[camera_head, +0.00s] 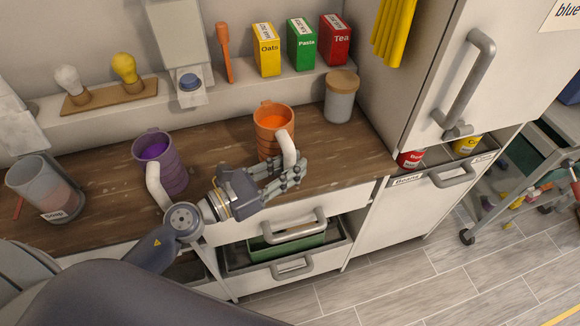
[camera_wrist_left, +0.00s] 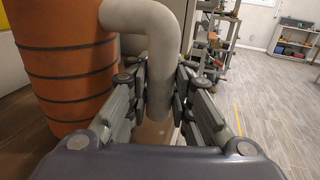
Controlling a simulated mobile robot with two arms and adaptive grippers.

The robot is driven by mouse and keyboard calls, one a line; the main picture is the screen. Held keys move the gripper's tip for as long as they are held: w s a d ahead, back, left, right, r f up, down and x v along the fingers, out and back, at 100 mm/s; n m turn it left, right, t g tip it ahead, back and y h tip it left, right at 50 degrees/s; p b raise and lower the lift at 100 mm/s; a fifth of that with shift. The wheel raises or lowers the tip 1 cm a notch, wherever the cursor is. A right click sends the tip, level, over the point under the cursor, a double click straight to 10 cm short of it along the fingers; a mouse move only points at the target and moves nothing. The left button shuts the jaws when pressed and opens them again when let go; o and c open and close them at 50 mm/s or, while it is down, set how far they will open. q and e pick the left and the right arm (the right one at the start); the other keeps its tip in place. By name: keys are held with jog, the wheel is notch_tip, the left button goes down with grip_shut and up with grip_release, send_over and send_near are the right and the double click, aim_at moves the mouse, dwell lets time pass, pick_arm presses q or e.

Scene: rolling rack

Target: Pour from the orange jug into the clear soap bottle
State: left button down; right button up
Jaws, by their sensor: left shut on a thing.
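The orange jug (camera_head: 270,138) is upright at the wooden counter, with orange contents showing at its open top. My left gripper (camera_head: 291,172) is shut on the jug's pale handle. In the left wrist view, the fingers (camera_wrist_left: 160,108) close on both sides of the handle's lower part, with the ribbed jug body (camera_wrist_left: 62,62) at the left. The clear soap bottle (camera_head: 44,188) stands at the counter's left end, wide and see-through, with a label and a pinkish lower part. My right gripper is not in view.
A purple jug (camera_head: 165,168) with a pale handle stands between the bottle and the orange jug, close to my left arm. A lidded jar (camera_head: 340,98) stands behind right. A shelf (camera_head: 220,97) holds several boxes. Below, a drawer (camera_head: 330,247) is partly open.

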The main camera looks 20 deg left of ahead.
pick_arm(q)
notch_tip(320, 180, up, 2)
jog(key=shift+s, duration=0.15)
jog(key=s+d, duration=0.2)
jog(key=s, duration=0.5)
jog(key=s+d+r+b, duration=0.1)
jog(key=s+d, duration=0.2)
jog(key=s, duration=0.5)
jog(key=shift+b, duration=0.3)
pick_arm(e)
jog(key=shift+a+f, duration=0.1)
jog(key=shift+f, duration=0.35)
pick_arm(q)
jog(key=c, duration=2.3)
grip_release()
grip_shut()
jog(key=shift+w+a, duration=0.1)
